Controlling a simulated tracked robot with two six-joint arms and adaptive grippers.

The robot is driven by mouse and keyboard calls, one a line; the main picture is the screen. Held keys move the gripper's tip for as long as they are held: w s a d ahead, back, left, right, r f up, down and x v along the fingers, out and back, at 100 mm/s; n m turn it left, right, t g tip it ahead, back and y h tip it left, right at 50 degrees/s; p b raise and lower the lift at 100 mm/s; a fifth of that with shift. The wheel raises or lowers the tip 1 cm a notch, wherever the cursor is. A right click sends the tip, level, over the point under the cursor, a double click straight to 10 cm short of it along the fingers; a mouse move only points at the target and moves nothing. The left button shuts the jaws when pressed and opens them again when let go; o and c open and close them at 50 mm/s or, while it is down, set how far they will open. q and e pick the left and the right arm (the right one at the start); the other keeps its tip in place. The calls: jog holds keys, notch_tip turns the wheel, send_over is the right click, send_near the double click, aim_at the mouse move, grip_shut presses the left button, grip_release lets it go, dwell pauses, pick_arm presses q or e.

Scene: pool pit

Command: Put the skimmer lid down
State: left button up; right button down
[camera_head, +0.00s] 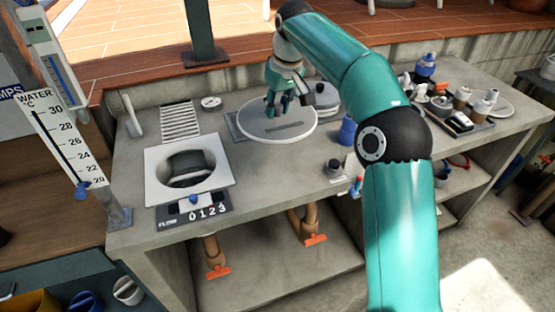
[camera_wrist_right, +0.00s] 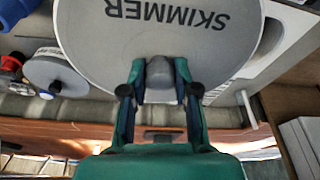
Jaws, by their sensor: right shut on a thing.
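The skimmer lid (camera_head: 260,131) is a round pale grey disc over the middle of the counter, right of the skimmer opening. In the wrist view the lid (camera_wrist_right: 110,45) carries the word SKIMMER, upside down. My right gripper (camera_head: 284,102) is shut on the lid's grey knob (camera_wrist_right: 160,73), with a finger on each side in the wrist view. A darker grey square pad (camera_head: 235,125) shows at the lid's left edge. I cannot tell whether the lid touches it. The skimmer opening (camera_head: 154,188) has a white square frame and is uncovered. My left gripper is not in view.
A slotted grate (camera_head: 180,122) and a round gauge (camera_head: 211,102) lie behind the opening. A tray (camera_head: 465,127) of small items is at the right.

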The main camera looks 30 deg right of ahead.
aim_at(288, 123)
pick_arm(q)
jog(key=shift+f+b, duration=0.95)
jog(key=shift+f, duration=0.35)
pick_arm(e)
jog(key=shift+s+d+f, duration=0.1)
jog(key=shift+d+f, duration=0.05)
jog(key=shift+f, duration=7.7)
jog(key=shift+f, duration=0.1)
jog(key=c, duration=0.9)
grip_release()
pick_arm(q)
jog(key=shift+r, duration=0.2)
pick_arm(e)
jog(key=v, duration=1.2)
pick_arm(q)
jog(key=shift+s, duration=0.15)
